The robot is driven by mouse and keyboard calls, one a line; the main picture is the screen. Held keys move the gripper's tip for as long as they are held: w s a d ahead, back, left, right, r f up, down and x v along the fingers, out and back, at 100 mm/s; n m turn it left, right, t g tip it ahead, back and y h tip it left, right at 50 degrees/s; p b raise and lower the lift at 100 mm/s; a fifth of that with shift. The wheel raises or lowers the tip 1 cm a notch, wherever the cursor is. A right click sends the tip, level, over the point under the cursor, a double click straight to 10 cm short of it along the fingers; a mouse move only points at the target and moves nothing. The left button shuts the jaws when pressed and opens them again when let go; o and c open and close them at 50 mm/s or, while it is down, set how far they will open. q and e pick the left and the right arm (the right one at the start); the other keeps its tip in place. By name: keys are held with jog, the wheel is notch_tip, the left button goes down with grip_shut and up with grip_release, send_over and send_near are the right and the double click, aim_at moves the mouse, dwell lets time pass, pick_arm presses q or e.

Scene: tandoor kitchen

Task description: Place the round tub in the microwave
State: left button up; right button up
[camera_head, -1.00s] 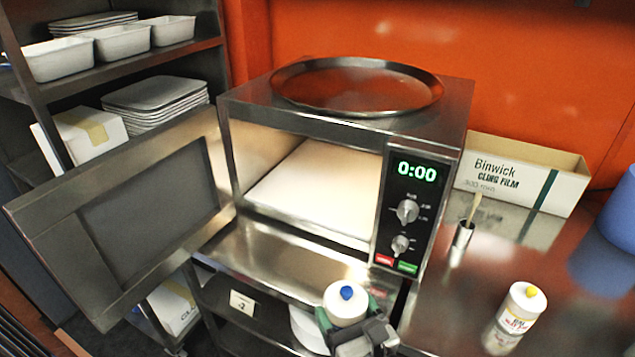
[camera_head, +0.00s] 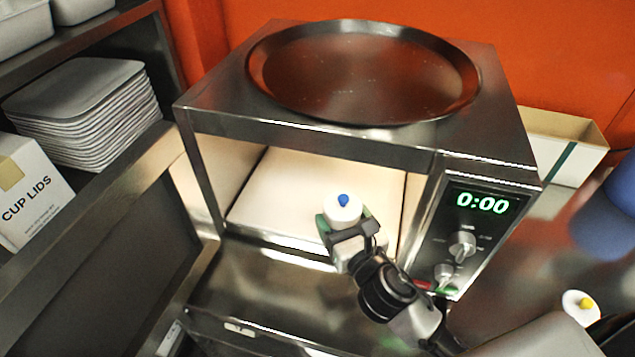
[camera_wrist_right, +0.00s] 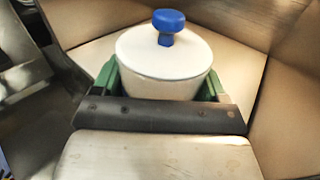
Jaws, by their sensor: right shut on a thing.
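The round tub (camera_head: 343,208) is white with a blue knob on its lid. My right gripper (camera_head: 343,225) is shut on it and holds it upright at the front opening of the microwave (camera_head: 330,142). In the right wrist view the tub (camera_wrist_right: 165,62) sits between the green fingers of my gripper (camera_wrist_right: 165,85), with the cavity's pale floor and walls around and beyond it. The microwave door (camera_head: 85,265) stands open to the left. Its display reads 0:00. I cannot tell whether the tub touches the cavity floor. My left gripper is not in view.
A large round metal tray (camera_head: 365,72) lies on top of the microwave. A shelf with stacked trays (camera_head: 85,112) and a cup lids box (camera_head: 30,190) is at the left.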

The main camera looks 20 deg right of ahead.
jog(key=w, duration=0.2)
jog(key=w+p, duration=0.1)
jog(key=w, duration=0.5)
jog(key=shift+w+a+r, duration=0.15)
jog(key=shift+a+r, duration=0.15)
jog(key=shift+r, duration=0.05)
jog(key=w, duration=0.3)
jog(key=shift+a+f, duration=0.15)
jog(key=shift+f, duration=0.05)
jog(key=shift+w+f, duration=0.1)
jog(key=shift+w, duration=0.1)
notch_tip(320, 180, down, 3)
jog(key=shift+s+f, duration=0.1)
jog(key=shift+s, duration=0.05)
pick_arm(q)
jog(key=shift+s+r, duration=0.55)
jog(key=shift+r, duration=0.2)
pick_arm(e)
jog(key=shift+f, duration=0.1)
jog(key=shift+f, duration=0.2)
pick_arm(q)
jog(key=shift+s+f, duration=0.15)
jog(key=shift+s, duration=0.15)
pick_arm(e)
jog(key=o, duration=1.1)
